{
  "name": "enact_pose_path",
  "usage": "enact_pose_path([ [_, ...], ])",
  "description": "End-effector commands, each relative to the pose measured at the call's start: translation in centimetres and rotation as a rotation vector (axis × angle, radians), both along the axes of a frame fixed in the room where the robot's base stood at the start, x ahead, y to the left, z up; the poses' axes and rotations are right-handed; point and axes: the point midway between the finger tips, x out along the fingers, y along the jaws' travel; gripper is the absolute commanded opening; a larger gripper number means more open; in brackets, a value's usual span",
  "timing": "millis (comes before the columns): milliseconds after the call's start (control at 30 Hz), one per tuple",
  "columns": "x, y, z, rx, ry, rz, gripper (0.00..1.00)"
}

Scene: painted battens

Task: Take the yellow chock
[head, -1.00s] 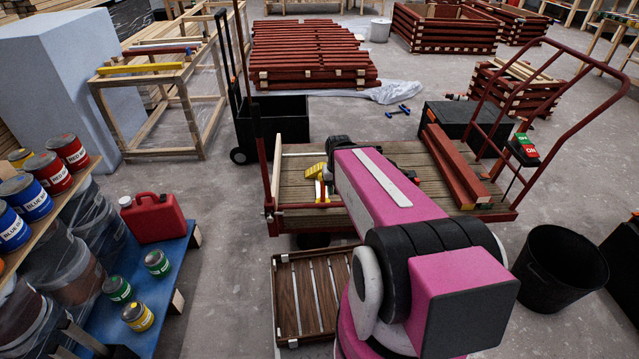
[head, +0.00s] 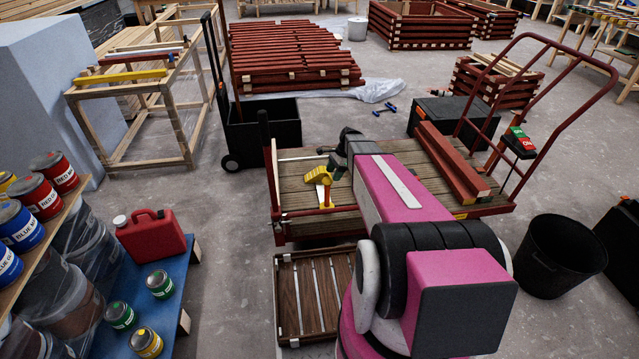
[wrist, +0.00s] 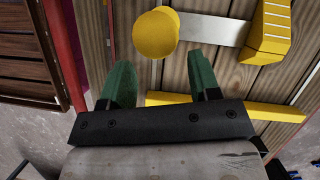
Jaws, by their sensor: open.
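The yellow chock (head: 318,174) rests on the plank deck of the red-framed cart, near its left end. In the wrist view I see a ribbed yellow block (wrist: 272,30), a grey metal strip and a round yellow knob (wrist: 155,34); they look like one piece. My gripper (wrist: 160,72) has green fingers, open and apart, with nothing between them. The knob lies just beyond the fingertips, roughly in line with the gap. In the head view my gripper (head: 334,165) is beside the chock, partly hidden by my arm.
A yellow bar (wrist: 225,107) lies on the deck (wrist: 225,75) near the right finger. Red battens (head: 450,165) lie on the cart's right side. A slatted wooden crate (head: 284,305) stands in front of the cart. A black bin (head: 555,255) stands at right.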

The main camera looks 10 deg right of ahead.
Motion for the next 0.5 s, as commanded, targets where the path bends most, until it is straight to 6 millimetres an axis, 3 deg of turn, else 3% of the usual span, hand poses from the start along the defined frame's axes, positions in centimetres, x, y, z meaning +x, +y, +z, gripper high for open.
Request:
enact_pose_path([
  [200,-0.3,1.2,-3.0,0.000,0.000,0.002,0.56],
  [500,-0.7,2.0,-5.0,-0.001,0.000,0.003,0.56],
])
